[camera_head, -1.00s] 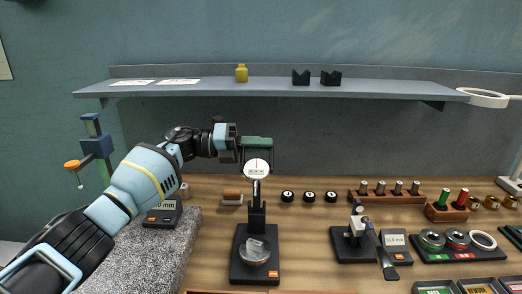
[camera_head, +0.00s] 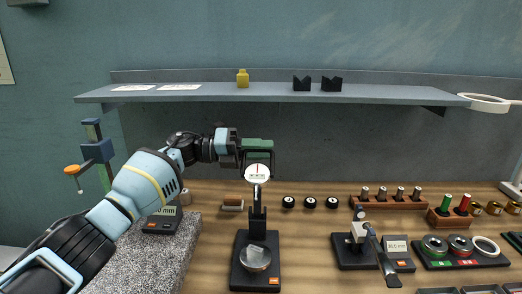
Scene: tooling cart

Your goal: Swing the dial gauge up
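The dial gauge (camera_head: 257,174) has a round white face turned toward me. It sits at the top of a black upright post on a dark stand (camera_head: 241,275), with a round metal piece (camera_head: 256,258) on its base. My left gripper (camera_head: 257,164), with a green body, reaches in from the left, just above and behind the dial. Its dark fingers are spread, one on each side of the dial. Whether they touch its rim is too small to tell. My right gripper is not in view.
A blue-grey shelf (camera_head: 220,96) runs above the gripper. Black round parts (camera_head: 310,202) and a brown-handled brush-like item (camera_head: 232,201) lie behind the stand. A micrometer stand (camera_head: 353,250) is to the right, a granite block (camera_head: 150,260) to the left.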

